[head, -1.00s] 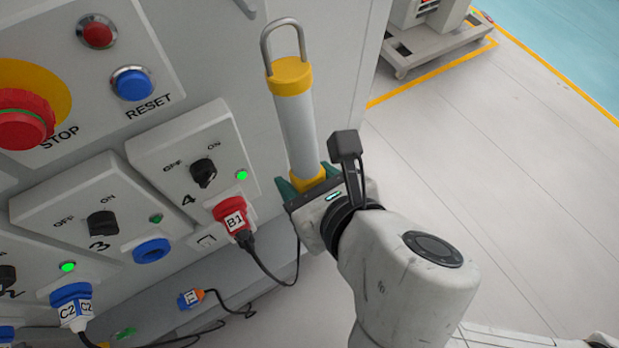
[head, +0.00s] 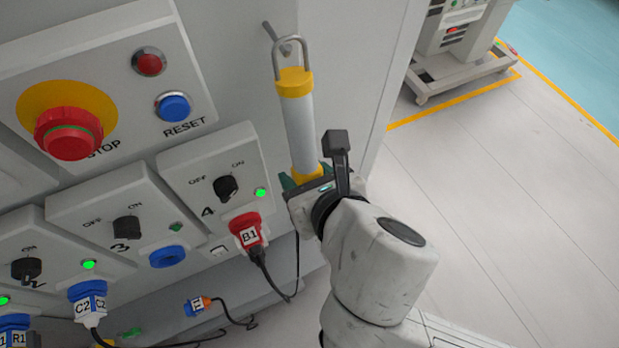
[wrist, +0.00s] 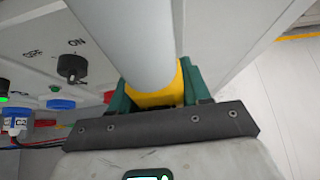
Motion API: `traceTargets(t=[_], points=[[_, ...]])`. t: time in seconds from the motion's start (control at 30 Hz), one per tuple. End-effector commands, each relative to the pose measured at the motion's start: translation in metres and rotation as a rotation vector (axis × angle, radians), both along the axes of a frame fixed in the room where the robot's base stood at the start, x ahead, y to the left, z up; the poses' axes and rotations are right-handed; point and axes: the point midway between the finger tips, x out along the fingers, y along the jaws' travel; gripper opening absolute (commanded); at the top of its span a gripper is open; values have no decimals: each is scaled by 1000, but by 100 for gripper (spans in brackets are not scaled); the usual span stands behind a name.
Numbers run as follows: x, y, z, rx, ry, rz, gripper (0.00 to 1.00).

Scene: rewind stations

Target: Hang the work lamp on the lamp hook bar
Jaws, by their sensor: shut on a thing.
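The work lamp (head: 301,128) is a white tube with yellow ends and a grey wire loop on top. It stands nearly upright in front of the cabinet face. My gripper (head: 307,182) is shut on its lower yellow end, and the green fingers flank that end in the wrist view (wrist: 156,90). The lamp hook bar (head: 272,34) is a short grey peg on the cabinet, just behind and left of the loop's top. The loop overlaps the peg in the head view; I cannot tell whether the peg passes through it.
Left of the lamp is the panel with a red stop button (head: 68,133), blue reset button (head: 173,106) and switch units. The red plug B1 (head: 246,232) and its cable hang below. Open floor is at right.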

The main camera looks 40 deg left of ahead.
Motion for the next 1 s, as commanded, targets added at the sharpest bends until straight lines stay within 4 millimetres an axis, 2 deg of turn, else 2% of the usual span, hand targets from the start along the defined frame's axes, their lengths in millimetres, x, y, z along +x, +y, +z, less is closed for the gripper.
traceTargets(t=[0.17, 0.43, 1.0], points=[[4, 9, 1, 2, 0, -1, 0], [8, 18, -7, 1, -2, 0, 0], [9, 21, -9, 2, -1, 0, 0]])
